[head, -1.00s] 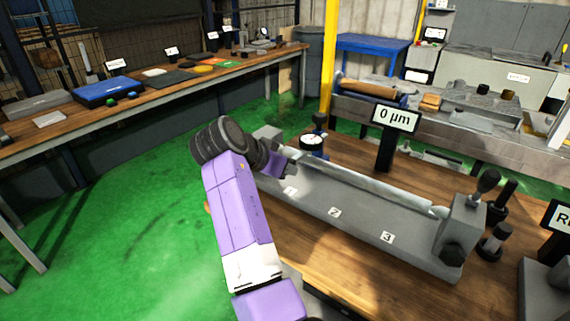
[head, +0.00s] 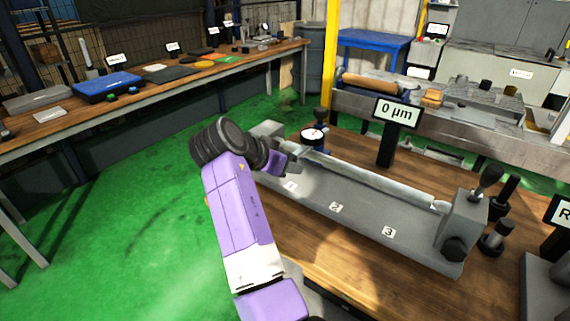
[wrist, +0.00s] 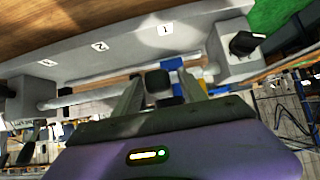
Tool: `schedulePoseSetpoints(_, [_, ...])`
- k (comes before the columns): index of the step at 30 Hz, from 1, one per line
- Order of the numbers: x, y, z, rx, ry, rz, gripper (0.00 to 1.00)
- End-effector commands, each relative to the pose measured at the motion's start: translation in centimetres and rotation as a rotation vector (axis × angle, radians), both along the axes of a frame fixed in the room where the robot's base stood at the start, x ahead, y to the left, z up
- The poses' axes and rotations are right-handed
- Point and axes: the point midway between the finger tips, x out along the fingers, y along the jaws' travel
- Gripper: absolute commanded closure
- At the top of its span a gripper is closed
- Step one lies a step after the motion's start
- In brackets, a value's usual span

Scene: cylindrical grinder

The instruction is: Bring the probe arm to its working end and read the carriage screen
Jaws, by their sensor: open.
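The carriage screen (head: 397,112) stands on a dark post behind the grey bench fixture and reads "0 µm". A round dial gauge (head: 313,136) with a white face and blue body sits behind the left part of the fixture, near label 1. A dark knob (head: 320,115) rises behind it. I cannot make out the probe arm as a separate part. My gripper (head: 289,161) is open beside the gauge, above the fixture's left end. In the wrist view, a dark knob-like part (wrist: 158,84) shows between the open fingers; contact cannot be told. Blue parts (wrist: 176,76) show behind it.
The grey fixture (head: 355,225) carries labels 1, 2 and 3 and a long pale bar (head: 380,182). Its right end block (head: 461,230) has a lever and dark knobs. A wooden bench lies below. Green floor is clear at left.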

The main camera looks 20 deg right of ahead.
Motion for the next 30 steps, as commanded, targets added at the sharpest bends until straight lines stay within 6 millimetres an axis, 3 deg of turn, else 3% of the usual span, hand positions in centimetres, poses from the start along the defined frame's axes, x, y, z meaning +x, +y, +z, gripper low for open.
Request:
schedulePoseSetpoints(15, [-3.1, 4.4, 4.2, 0.001, -0.001, 0.002, 0.51])
schedulePoseSetpoints(30, [-3.5, 4.9, 4.8, 0.000, 0.001, 0.001, 0.51])
